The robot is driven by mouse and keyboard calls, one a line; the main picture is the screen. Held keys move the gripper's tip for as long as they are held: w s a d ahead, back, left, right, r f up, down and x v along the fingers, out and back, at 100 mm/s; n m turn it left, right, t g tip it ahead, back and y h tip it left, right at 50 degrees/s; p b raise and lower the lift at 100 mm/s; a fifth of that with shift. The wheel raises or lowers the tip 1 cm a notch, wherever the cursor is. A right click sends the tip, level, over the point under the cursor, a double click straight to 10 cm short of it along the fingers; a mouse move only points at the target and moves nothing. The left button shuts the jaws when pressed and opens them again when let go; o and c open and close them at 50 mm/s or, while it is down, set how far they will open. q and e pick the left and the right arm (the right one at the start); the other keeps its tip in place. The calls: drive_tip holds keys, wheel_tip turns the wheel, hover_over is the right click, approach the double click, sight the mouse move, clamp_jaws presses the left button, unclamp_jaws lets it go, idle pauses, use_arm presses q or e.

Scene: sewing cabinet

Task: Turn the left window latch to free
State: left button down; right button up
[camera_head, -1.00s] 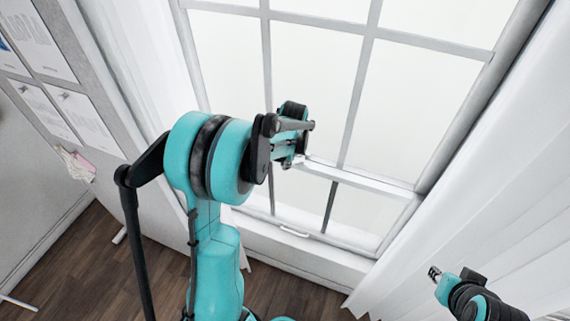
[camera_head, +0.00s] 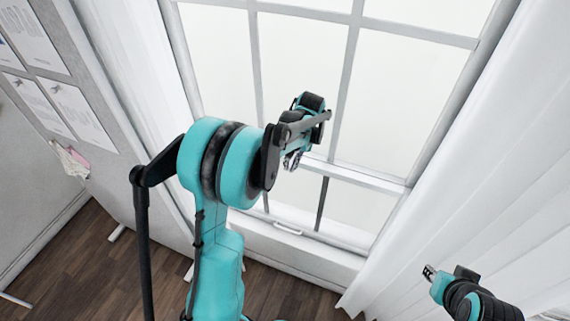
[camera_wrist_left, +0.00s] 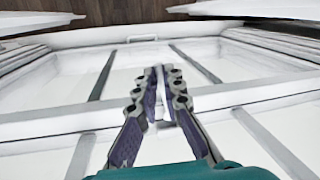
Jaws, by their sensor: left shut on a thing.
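The white sash window (camera_head: 380,178) stands ahead, with a horizontal rail between its upper and lower panes. My left gripper (camera_head: 291,161) is at that rail, left of the window's middle. In the left wrist view its two fingers (camera_wrist_left: 160,76) are close together over the rail, shut on a small pale piece, the left window latch (camera_wrist_left: 165,122). The fingers hide most of the latch, so its angle cannot be read. My right gripper (camera_head: 430,272) is at the lower right, in front of the curtain and away from the window; its opening is too small to judge.
A white curtain (camera_head: 480,190) hangs at the right and another (camera_head: 125,75) at the left. A pinboard with papers (camera_head: 75,110) is at the far left. A white handle (camera_head: 287,229) is on the bottom sash rail. Wood floor (camera_head: 85,255) lies below.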

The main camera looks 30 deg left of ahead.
use_arm(q)
drive_tip(key=shift+w+d+n+g+h+b, duration=0.15)
drive_tip(key=shift+w+d+n, duration=0.35)
drive_tip(key=shift+n, duration=0.65)
drive_tip(key=shift+w+d+n+g+h+b, duration=0.15)
drive_tip(key=shift+w+d+n, duration=0.35)
drive_tip(key=shift+n, duration=0.6)
drive_tip(key=shift+w+d+n+g+h, duration=0.1)
drive_tip(key=shift+w+d+n+g, duration=0.15)
drive_tip(key=shift+d+n, duration=0.65)
drive_tip(key=shift+a+n, duration=0.25)
drive_tip(key=shift+n, duration=0.1)
drive_tip(key=c, duration=1.6)
unclamp_jaws()
drive_tip(key=shift+w, duration=0.1)
drive_tip(key=shift+c, duration=0.2)
wheel_tip(320, 180, up, 12)
hover_over(303, 162)
drive_tip(key=s+d, duration=0.1)
drive_tip(key=d, duration=0.2)
drive_tip(key=shift+s+f, duration=0.1)
